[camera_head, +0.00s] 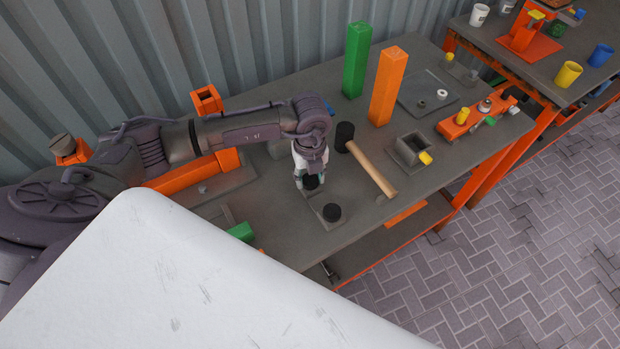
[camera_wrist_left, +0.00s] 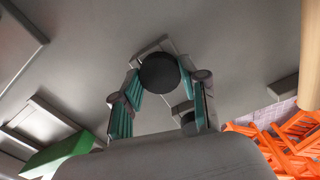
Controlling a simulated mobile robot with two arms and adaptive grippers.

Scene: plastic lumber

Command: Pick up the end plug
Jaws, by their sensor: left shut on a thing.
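A black round end plug (camera_head: 312,182) is in my left gripper (camera_head: 309,178), just above the table (camera_head: 270,225). In the left wrist view the plug (camera_wrist_left: 159,73) sits between the two teal-lined fingertips (camera_wrist_left: 162,82), which are shut on it from both sides. A second black plug (camera_head: 332,212) rests on a flat grey plate (camera_head: 318,205) beside the gripper. A dark cylinder, probably this second plug, shows in the left wrist view (camera_wrist_left: 189,122). Whether the held plug still touches the plate is hard to tell. My right gripper is not in view.
A mallet (camera_head: 371,168) with a wooden handle lies right of the gripper. Green (camera_head: 356,60) and orange (camera_head: 388,85) posts stand behind it. A grey square box (camera_head: 411,149) is farther right. A green piece (camera_head: 241,231) lies near the front edge.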

